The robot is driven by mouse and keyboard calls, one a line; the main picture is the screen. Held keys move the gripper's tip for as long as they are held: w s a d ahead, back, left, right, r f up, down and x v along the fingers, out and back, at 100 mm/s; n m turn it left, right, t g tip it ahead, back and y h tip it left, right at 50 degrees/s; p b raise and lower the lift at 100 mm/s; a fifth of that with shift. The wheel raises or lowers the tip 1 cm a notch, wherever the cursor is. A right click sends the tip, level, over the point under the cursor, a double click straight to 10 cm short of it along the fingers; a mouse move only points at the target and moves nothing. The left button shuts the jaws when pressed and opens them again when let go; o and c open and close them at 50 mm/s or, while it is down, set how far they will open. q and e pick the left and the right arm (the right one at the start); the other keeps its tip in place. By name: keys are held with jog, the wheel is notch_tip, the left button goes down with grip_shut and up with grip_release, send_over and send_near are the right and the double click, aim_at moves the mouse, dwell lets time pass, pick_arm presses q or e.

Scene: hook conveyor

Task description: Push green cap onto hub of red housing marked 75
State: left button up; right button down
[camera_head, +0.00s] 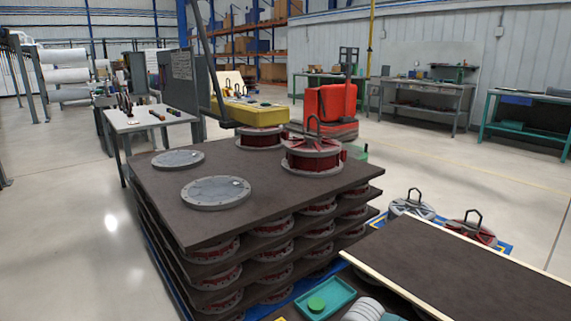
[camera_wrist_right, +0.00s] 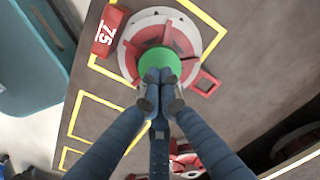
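In the right wrist view, a red housing (camera_wrist_right: 190,42) with a grey outer ring lies on a dark board, and a red tag (camera_wrist_right: 108,33) marked 75 is beside it. The green cap (camera_wrist_right: 160,64) is at the housing's centre, over the hub; I cannot tell how far down it sits. My right gripper (camera_wrist_right: 160,82) has its fingertips together at the cap's near edge, seemingly touching it. The fingertips look narrower than the cap and not around it. They hide part of the cap and the hub below. My left gripper is not in view.
Yellow outlines (camera_wrist_right: 98,112) mark the board, and another red part is partly hidden behind my fingers. The head view shows a layered stack (camera_head: 240,220) with housings and grey discs, a teal tray (camera_head: 340,292) holding a green round piece, and a dark tabletop (camera_head: 450,270).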

pick_arm(q)
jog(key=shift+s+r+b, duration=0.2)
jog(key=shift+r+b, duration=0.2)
jog(key=shift+b, duration=0.3)
pick_arm(e)
jog(key=shift+f, duration=0.9)
jog(key=shift+r, duration=0.3)
notch_tip(320, 180, up, 4)
jog(key=p, duration=0.3)
jog(key=shift+f, duration=0.25)
notch_tip(320, 180, up, 2)
jog(key=shift+r+p, duration=0.25)
jog(key=shift+p, duration=0.5)
jog(key=shift+r, duration=0.25)
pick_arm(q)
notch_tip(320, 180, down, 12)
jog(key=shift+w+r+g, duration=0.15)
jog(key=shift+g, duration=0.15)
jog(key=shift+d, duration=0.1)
